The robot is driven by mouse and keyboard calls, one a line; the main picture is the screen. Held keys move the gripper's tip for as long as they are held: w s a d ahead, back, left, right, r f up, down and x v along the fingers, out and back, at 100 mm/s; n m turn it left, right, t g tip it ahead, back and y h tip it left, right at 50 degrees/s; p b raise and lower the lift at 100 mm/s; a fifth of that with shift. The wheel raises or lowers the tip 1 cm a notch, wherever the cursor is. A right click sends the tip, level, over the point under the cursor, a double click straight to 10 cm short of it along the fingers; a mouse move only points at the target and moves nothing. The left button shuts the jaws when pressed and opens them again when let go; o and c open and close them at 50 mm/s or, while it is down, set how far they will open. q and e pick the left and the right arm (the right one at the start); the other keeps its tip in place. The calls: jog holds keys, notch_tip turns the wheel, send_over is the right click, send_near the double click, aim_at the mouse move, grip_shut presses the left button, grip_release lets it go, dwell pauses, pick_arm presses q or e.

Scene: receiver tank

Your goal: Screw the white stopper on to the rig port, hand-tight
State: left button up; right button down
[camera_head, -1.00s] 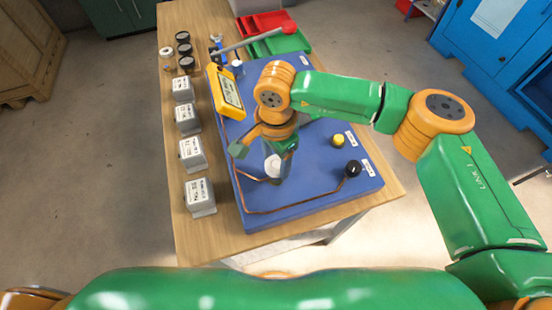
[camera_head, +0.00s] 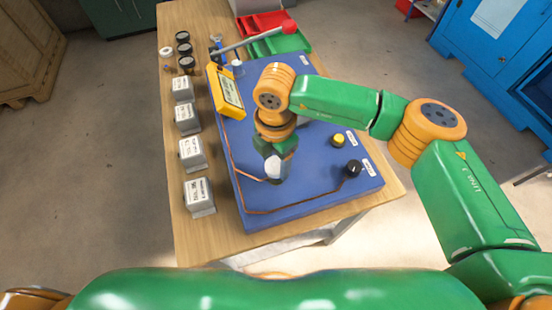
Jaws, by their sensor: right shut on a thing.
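A round white piece, which looks like the white stopper (camera_head: 273,167), shows at the end of my right arm, low over the blue rig board (camera_head: 312,196). My right gripper (camera_head: 277,172) points down around it and is shut on it. The rig port under it is hidden by the gripper and stopper, so I cannot tell how the two sit together. Copper pipes (camera_head: 253,211) run along the board towards this spot. My left gripper is out of view.
A yellow cap (camera_head: 338,140) and a black cap (camera_head: 352,168) stand right of the gripper. A yellow meter (camera_head: 230,92) stands at the board's left edge. Several grey boxes (camera_head: 191,152) line the table's left side. A red-ended lever (camera_head: 255,39) crosses the back.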

jog(key=shift+m, duration=1.2)
jog(key=shift+c, duration=0.4)
grip_release()
